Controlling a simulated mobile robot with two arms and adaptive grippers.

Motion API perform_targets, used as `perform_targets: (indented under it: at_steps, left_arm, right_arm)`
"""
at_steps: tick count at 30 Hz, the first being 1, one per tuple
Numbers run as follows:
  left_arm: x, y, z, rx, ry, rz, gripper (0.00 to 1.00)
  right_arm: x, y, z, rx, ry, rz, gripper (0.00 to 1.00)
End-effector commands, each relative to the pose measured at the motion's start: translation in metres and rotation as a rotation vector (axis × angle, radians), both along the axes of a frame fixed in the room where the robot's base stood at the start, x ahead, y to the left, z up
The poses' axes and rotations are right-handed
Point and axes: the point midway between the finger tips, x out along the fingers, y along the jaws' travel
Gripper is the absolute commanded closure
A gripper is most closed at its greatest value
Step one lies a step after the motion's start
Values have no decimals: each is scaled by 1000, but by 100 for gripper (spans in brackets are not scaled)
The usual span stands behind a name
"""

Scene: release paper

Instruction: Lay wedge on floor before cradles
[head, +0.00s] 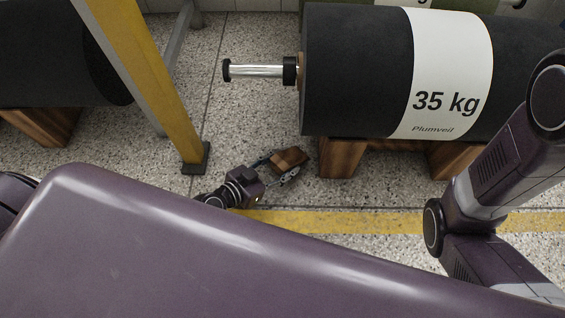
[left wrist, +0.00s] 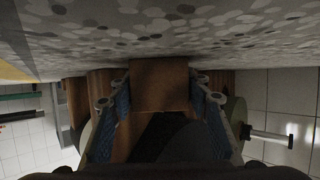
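A brown wooden wedge (head: 289,160) is between the two fingers of my left gripper (head: 277,168), low over the floor just left of the front cradle (head: 343,158). In the left wrist view the picture is upside down; the wedge (left wrist: 158,85) fills the space between the blue-padded fingers (left wrist: 160,100), which appear closed on its sides. Its far edge is close to the floor (left wrist: 160,30); I cannot tell whether it touches. The wooden cradles carry a large dark roll (head: 350,70) with a white "35 kg" band. My right gripper is out of view; only the right arm shows.
A yellow post (head: 150,80) with a dark foot stands left of my left gripper. A metal shaft end (head: 260,71) sticks out from the roll above the wedge. A yellow floor line (head: 350,221) runs in front. Another dark roll (head: 60,55) on a wooden cradle (head: 45,128) stands far left.

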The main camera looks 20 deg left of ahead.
Motion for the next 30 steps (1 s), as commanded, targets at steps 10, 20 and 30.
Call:
perform_targets:
  at_steps: [10,20,30]
  left_arm:
    - [0,0,0,0,1,0,40]
    - [-24,13,15,5,3,-5,40]
    - [-80,44,43,3,4,-4,40]
  right_arm:
    - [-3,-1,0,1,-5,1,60]
    - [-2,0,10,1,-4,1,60]
    - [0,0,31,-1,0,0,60]
